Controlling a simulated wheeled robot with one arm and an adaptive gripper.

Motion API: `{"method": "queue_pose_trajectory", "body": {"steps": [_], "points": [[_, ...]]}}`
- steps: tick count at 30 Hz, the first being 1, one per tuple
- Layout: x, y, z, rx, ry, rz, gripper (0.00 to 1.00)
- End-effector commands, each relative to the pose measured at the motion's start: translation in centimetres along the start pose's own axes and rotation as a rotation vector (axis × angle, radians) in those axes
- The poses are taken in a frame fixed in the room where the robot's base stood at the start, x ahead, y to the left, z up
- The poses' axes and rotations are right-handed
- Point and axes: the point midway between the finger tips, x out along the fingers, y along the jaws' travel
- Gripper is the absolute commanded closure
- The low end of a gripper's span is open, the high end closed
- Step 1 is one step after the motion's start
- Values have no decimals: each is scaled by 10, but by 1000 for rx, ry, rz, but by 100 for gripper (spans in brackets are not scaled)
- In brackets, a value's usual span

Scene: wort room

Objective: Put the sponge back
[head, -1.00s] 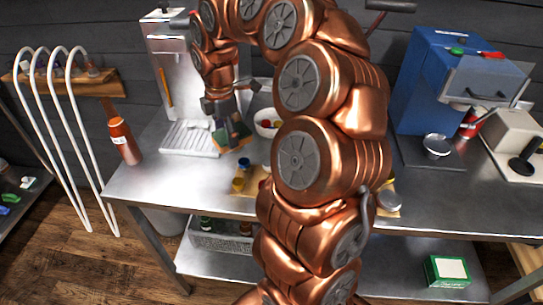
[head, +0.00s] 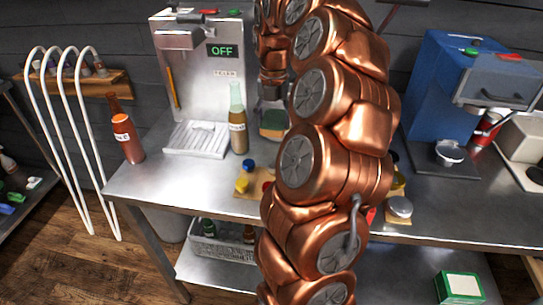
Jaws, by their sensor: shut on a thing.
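The sponge (head: 271,120), green on its face with an orange-brown edge, is at the back of the steel table, just left of my arm. My gripper (head: 272,103) points down and is shut on it. The arm hides the right part of the gripper and sponge. I cannot tell whether the sponge touches anything below it.
A labelled bottle (head: 238,125) stands close left of the sponge, beside the white ribbed drip tray (head: 197,139). Small coloured items sit on a wooden board (head: 250,186) in front. A blue machine (head: 430,95) stands right.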

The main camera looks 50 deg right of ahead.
Motion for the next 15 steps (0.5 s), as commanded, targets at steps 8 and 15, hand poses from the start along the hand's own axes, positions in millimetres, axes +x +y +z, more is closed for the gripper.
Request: {"method": "queue_pose_trajectory", "body": {"steps": [8,15], "points": [[14,-5,2,-19,4,-2,72],[50,-5,1,-17,4,-1,72]]}}
